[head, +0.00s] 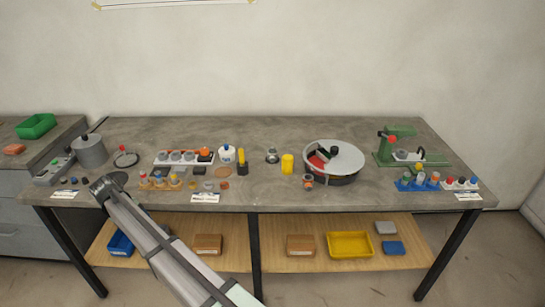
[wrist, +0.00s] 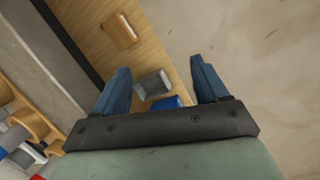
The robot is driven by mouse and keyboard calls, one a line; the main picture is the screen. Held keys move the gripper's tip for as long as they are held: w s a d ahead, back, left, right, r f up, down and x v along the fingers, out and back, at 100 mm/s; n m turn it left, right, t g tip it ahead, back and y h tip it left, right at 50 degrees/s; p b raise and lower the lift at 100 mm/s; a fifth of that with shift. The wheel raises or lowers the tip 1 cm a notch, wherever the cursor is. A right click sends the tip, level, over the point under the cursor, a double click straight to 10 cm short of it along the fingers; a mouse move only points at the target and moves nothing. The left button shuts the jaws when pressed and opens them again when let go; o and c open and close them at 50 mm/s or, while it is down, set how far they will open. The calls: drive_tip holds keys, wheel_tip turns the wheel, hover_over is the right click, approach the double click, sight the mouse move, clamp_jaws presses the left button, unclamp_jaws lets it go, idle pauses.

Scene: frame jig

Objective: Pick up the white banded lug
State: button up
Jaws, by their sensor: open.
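My gripper (wrist: 160,88) shows in the wrist view with its two blue fingers spread apart and nothing held between them. A shelf with a grey box and a blue box lies beyond the fingers. In the head view my arm crosses the lower left up to the table's front edge; I cannot make out fingertips there. I cannot single out the white banded lug for sure. Small upright pieces stand in a blue rack (head: 417,187) and a white rack (head: 461,186) at the right, and in a wooden rack (head: 160,186) at the left. Their bands are too small to tell.
A round grey tray (head: 347,178) and a green machine (head: 384,158) stand on the right half of the table (head: 270,128). A yellow cylinder (head: 287,164) stands near the middle. The table's back strip is clear. A yellow bin (head: 350,245) sits on the lower shelf.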

drive_tip(key=a+r, duration=0.4)
drive_tip(key=r, duration=0.1)
wheel_tip(320, 180, up, 16)
drive_tip(key=m+g+y, duration=0.2)
drive_tip(key=m+y, duration=0.1)
drive_tip(key=m, duration=0.6)
hover_over(273, 151)
drive_tip(key=w, duration=0.1)
wheel_tip(273, 151, down, 14)
drive_tip(key=shift+r, duration=0.2)
drive_tip(key=shift+c, duration=0.2)
